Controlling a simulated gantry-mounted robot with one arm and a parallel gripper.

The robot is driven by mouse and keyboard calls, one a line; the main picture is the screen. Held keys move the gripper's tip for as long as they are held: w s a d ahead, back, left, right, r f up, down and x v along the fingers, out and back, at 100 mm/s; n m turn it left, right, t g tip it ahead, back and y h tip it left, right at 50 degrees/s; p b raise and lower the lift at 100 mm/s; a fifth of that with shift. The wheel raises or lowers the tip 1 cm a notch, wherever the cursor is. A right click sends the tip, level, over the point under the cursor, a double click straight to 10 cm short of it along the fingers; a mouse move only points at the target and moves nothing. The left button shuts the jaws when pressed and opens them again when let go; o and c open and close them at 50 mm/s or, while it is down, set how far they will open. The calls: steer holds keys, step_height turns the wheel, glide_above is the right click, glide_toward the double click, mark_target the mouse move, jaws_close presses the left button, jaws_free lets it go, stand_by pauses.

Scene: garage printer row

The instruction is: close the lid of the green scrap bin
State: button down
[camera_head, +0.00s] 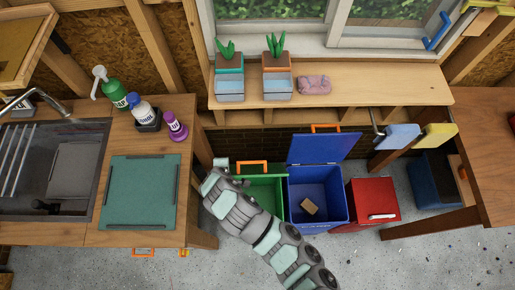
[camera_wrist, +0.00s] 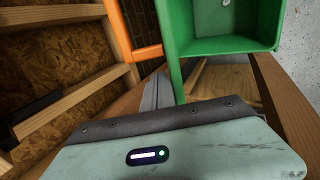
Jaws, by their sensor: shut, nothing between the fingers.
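The green scrap bin (camera_head: 278,186) stands on the floor left of the blue bin, partly hidden by my arm. Its lid is open, with an orange handle (camera_head: 250,164) at the back. In the wrist view the bin's open inside (camera_wrist: 225,25) is at upper right. The raised lid (camera_wrist: 174,55) shows there nearly edge-on, with its orange handle (camera_wrist: 147,52) to the left. My gripper (camera_head: 221,163) is shut and empty, near the bin's left side. Whether it touches the lid cannot be told.
The blue bin (camera_head: 318,215) stands open with a brown block inside, its lid (camera_head: 322,149) raised. A red bin (camera_head: 371,204) is to its right. A wooden counter (camera_head: 200,182) borders the left. A window shelf (camera_head: 380,84) with planters runs above the bins.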

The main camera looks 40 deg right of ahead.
steer(key=shift+s+a+f+b, duration=0.2)
steer(key=shift+s+a+f, duration=0.25)
steer(key=shift+s, duration=0.15)
steer(key=shift+s+a+f+b, duration=0.2)
steer(key=shift+s+a+f, duration=0.2)
steer(key=shift+s, duration=0.2)
steer(key=s+a+f+b, duration=0.2)
steer(key=shift+s+f, duration=0.35)
steer(key=shift+s, duration=0.05)
steer(key=v, duration=0.2)
steer(key=p+v, duration=0.1)
steer(key=v, duration=0.1)
steer(key=s+p+v, duration=0.1)
steer(key=shift+s+a, duration=0.15)
steer(key=shift+a, duration=0.3)
stand_by(0.3)
stand_by(0.5)
